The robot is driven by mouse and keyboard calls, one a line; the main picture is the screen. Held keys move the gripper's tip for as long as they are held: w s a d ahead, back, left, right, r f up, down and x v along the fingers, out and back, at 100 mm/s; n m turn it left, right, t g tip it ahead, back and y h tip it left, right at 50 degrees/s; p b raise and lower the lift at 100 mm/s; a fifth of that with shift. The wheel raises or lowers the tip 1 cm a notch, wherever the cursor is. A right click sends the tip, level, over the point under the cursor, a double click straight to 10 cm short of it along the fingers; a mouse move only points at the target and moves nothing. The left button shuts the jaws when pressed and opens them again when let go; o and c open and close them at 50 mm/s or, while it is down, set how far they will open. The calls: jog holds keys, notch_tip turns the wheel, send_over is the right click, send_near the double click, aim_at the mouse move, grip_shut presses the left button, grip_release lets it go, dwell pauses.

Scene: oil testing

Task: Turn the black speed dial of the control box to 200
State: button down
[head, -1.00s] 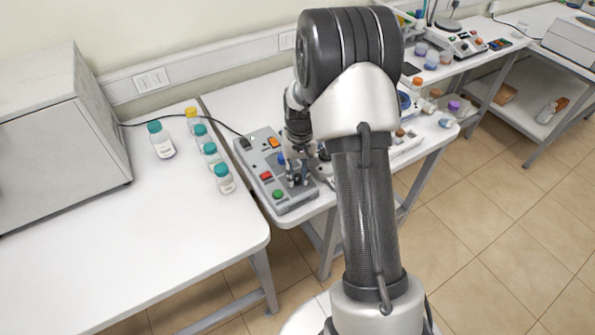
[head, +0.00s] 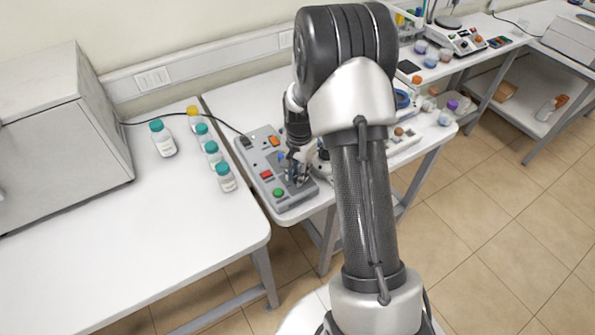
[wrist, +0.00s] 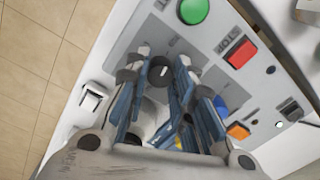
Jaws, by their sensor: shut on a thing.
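The grey control box (head: 290,201) stands on the white table in the head view, and its panel also fills much of the wrist view (wrist: 205,48). The black speed dial (wrist: 160,72) shows between my fingertips in the wrist view, with a white pointer mark on its top. My gripper (head: 298,178) is lowered onto the box's right side, its fingers on either side of the dial and shut on it. The scale numbers around the dial are hidden or too small to read. In the head view the dial is hidden by my gripper.
A green button (wrist: 194,10), a red stop button (wrist: 241,53), an orange switch (wrist: 238,131) and a partly hidden blue button (wrist: 221,105) sit close beside my fingers. Several capped bottles (head: 226,181) stand left of the box. The table's front edge is near.

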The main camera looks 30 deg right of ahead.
jog(key=shift+m, duration=0.3)
jog(key=c, duration=1.3)
grip_release()
jog(key=shift+c, duration=0.2)
notch_tip(320, 180, up, 12)
jog(key=shift+s, duration=0.25)
jog(key=shift+d, duration=0.1)
